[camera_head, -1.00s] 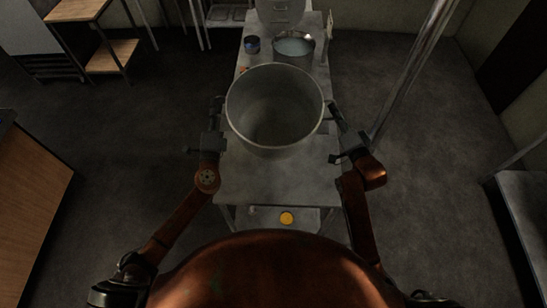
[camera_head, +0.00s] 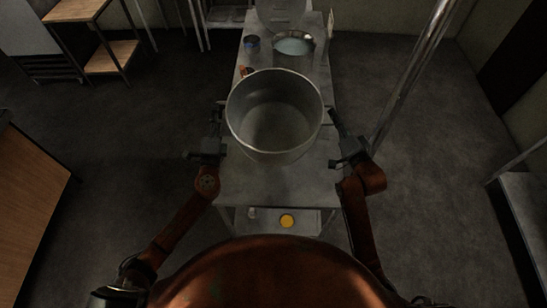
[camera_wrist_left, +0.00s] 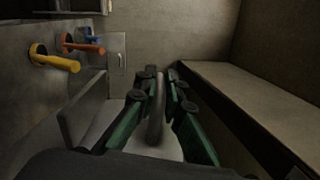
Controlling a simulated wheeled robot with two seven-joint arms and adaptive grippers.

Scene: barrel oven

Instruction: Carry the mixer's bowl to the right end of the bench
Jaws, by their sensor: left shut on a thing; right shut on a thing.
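The mixer's bowl (camera_head: 274,140), a large deep grey metal bowl, is in the middle of the head view, over the bench (camera_head: 270,187). I cannot tell whether it touches the bench. My left gripper (camera_head: 217,118) is at the bowl's left side; in the left wrist view its fingers (camera_wrist_left: 155,105) are shut on an upright curved grey handle (camera_wrist_left: 156,122). My right gripper (camera_head: 335,118) is at the bowl's right side, shut on the bowl, its grip small and dark in the head view.
Behind the bowl on the bench stand a shallow metal pan (camera_head: 293,46) and a small dark blue container (camera_head: 252,42). An upright metal pole (camera_head: 412,75) stands to the right. Wooden-topped tables are at the left, and a grey surface (camera_head: 528,205) at the right.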

